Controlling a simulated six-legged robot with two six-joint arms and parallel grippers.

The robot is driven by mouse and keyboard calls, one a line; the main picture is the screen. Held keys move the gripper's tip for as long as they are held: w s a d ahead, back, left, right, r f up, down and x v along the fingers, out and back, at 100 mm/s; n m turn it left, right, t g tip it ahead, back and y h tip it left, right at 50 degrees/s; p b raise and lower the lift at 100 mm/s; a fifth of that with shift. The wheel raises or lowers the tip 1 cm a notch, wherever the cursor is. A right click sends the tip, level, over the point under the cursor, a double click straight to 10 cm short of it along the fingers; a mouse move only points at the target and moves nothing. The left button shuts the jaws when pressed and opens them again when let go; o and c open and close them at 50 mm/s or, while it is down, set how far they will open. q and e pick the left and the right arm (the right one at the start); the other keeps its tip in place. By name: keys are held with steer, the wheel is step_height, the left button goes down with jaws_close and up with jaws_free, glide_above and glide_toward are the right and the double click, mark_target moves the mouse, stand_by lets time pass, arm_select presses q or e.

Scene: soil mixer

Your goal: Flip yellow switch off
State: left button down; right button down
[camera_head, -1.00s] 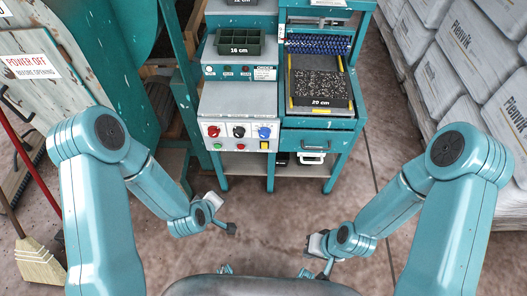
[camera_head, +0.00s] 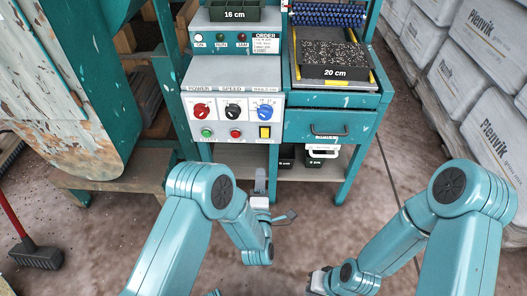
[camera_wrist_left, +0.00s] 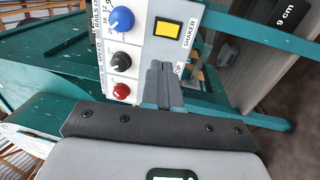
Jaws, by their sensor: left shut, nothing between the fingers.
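The yellow switch (camera_head: 265,132) sits in a black frame at the lower right of the white control panel (camera_head: 220,106). In the left wrist view the yellow switch (camera_wrist_left: 167,29) shows at the top, labelled SHAKER, ahead of the fingertips. My left gripper (camera_head: 260,178) is shut and empty, pointing up toward the panel from just below it. In the left wrist view its closed fingers (camera_wrist_left: 161,84) are apart from the switch. My right gripper (camera_head: 318,283) is low at the bottom, partly cut off, and its jaws are unclear.
Red (camera_head: 201,111), black (camera_head: 234,112) and blue (camera_head: 265,112) knobs line the panel above green (camera_head: 207,132) and red (camera_head: 236,133) buttons. A drawer (camera_head: 330,127) is to the right. Stacked white bags (camera_head: 480,110) stand at the right. Open floor lies in front.

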mark_target(264, 131)
arm_select(q)
steer(key=shift+d+f, duration=0.1)
steer(key=shift+d, duration=0.1)
steer(key=w+b, duration=0.1)
steer(key=w, duration=0.3)
steer(key=w+r+b, duration=0.1)
steer(key=w, duration=0.3)
steer(key=w+b, duration=0.1)
steer(key=w, duration=0.4)
steer(key=shift+w+a+r+b, duration=0.1)
steer(key=shift+a+r+b, duration=0.1)
steer(key=shift+r+b, duration=0.1)
steer(key=shift+w, duration=0.3)
steer(key=shift+w+b, duration=0.1)
steer(key=shift+b, duration=0.25)
steer(key=shift+r, duration=0.2)
